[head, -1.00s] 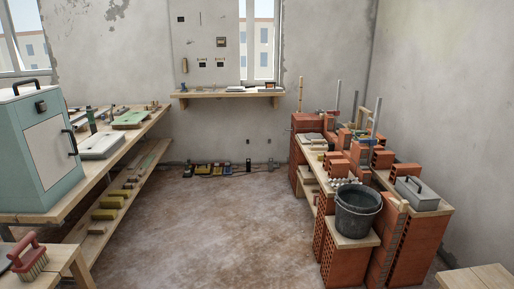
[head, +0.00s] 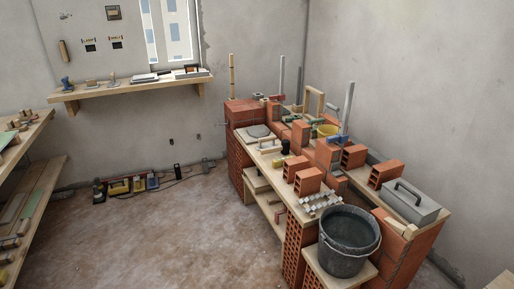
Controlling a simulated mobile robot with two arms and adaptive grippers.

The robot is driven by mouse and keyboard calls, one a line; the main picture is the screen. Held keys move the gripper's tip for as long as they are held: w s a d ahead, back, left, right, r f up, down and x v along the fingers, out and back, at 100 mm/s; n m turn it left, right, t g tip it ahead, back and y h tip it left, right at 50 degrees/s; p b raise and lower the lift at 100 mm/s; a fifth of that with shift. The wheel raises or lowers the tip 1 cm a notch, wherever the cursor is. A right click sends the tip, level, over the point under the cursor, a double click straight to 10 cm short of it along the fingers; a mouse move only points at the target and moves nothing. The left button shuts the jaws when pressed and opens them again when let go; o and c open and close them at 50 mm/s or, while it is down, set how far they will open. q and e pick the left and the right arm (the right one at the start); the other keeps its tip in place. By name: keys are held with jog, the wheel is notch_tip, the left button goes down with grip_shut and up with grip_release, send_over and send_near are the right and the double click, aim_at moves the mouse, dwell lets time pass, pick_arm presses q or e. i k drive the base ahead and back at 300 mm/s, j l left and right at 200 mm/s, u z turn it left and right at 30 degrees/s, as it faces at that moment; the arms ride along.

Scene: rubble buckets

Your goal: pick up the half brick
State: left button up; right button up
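Several orange-red bricks are on the brick-built bench at the right. Two short hollow bricks, one (head: 308,180) in front of the other (head: 294,167), lie on the front plank. Another hollow brick (head: 353,156) and one more (head: 384,174) lie farther right, beside an upright solid-looking brick (head: 327,153). I cannot tell for certain which of these is the half brick. Neither of my grippers is in view.
A dark bucket (head: 349,242) stands on a low plank at the bench's front. A grey toolbox (head: 411,205) and a white egg-tray-like piece (head: 321,203) lie on top. Upright metal bars rise behind.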

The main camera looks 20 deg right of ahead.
aim_at(291, 165)
jog(key=i+j+z, duration=0.1)
jog(key=i+z, duration=0.15)
jog(key=i, duration=0.25)
jog(key=i+j+z, duration=0.15)
jog(key=i+z, duration=0.15)
jog(key=i, duration=0.2)
jog(key=i+j+z, duration=0.25)
jog(key=i, duration=0.2)
jog(key=i+j+z, duration=0.25)
jog(key=i+j, duration=0.15)
jog(key=i, duration=0.05)
